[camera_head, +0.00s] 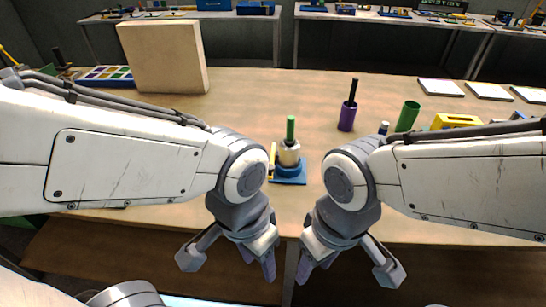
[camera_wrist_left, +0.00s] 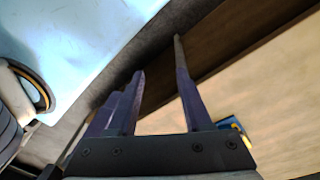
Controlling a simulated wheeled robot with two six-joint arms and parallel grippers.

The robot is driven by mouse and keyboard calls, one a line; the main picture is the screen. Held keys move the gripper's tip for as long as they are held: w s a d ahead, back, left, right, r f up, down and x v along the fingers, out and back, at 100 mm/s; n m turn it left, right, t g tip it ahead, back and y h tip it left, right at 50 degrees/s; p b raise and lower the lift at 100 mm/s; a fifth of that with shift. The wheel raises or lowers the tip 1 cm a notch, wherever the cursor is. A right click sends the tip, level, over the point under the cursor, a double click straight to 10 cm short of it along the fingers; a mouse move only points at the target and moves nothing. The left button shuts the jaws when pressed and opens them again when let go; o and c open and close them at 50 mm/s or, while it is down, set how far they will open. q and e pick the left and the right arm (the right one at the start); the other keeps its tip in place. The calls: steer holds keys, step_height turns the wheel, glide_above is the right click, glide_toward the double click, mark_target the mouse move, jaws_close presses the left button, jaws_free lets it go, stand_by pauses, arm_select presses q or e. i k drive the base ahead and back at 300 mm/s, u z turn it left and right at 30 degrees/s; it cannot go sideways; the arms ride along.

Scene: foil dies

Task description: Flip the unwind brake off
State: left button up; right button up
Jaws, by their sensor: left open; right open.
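A small unwind stand (camera_head: 289,160) sits on the table near the middle of the head view. It has a blue base, a pale grey roll and an upright green rod. A narrow yellow part (camera_head: 272,158), perhaps the brake lever, stands at its left side; its setting is too small to tell. My left gripper (camera_head: 262,266) and right gripper (camera_head: 307,267) hang in front of the table's near edge, open and empty, apart from the stand. In the left wrist view, the left gripper's purple fingers (camera_wrist_left: 158,60) are apart, and a blue and yellow part (camera_wrist_left: 235,128) shows at the right.
A purple holder (camera_head: 347,117) with a dark rod, a green cup (camera_head: 407,117) and a yellow block (camera_head: 456,121) stand right of the stand. A large beige block (camera_head: 163,57) and a tray of coloured squares (camera_head: 106,76) are at the back left. Table behind the stand is clear.

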mark_target(274, 154)
steer(key=k, duration=1.35)
steer(key=z, duration=0.7)
steer(key=i, duration=1.7)
steer(key=u, duration=0.75)
